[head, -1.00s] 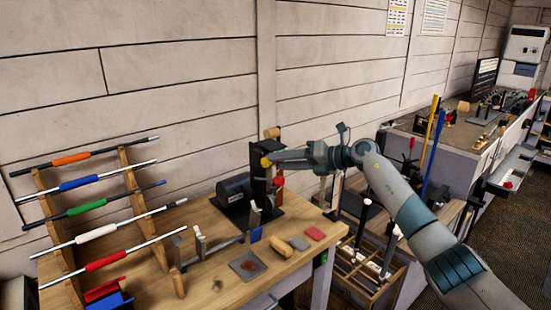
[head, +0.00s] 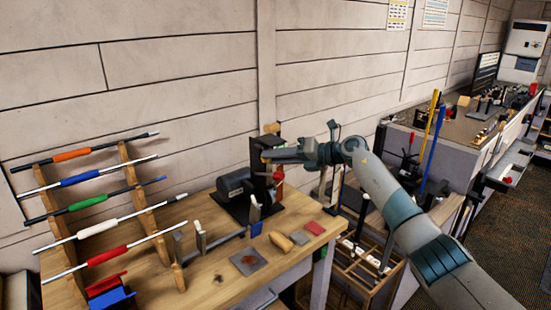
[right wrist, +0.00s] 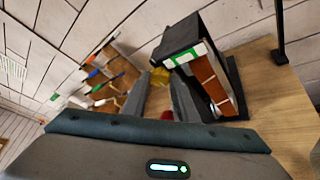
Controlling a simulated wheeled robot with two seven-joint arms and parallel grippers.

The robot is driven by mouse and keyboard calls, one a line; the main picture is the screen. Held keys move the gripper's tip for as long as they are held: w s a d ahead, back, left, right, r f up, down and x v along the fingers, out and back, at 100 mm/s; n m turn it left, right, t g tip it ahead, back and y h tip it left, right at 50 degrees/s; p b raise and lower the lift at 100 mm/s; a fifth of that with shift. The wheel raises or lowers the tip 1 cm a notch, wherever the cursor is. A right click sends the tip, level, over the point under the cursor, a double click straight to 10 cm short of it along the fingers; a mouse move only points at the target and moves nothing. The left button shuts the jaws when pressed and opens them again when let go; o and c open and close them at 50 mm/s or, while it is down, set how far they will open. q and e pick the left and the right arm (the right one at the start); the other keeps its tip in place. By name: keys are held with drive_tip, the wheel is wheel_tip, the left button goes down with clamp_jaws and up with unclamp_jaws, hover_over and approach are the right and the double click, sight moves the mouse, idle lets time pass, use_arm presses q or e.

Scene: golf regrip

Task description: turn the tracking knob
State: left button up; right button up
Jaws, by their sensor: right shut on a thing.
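The belt sander (head: 257,150) is a dark upright machine on the workbench, with a dark motor beside it. A red knob (head: 279,177) sits just below the fingers. My left gripper is out of view.
A wooden rack (head: 128,170) of clubs with coloured grips stands at the left. A vise-like stand (head: 201,239), a grey pad (head: 248,263) and a red block (head: 315,228) lie on the wooden workbench (head: 205,280). A slotted club bin (head: 362,268) stands to the right.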

drive_tip(key=shift+m+y+b, duration=0.3)
drive_tip(key=shift+m+b, duration=0.1)
drive_tip(key=shift+m, duration=0.1)
drive_tip(key=o, duration=1)
drive_tip(key=shift+f, duration=0.1)
drive_tip(key=shift+d, duration=0.1)
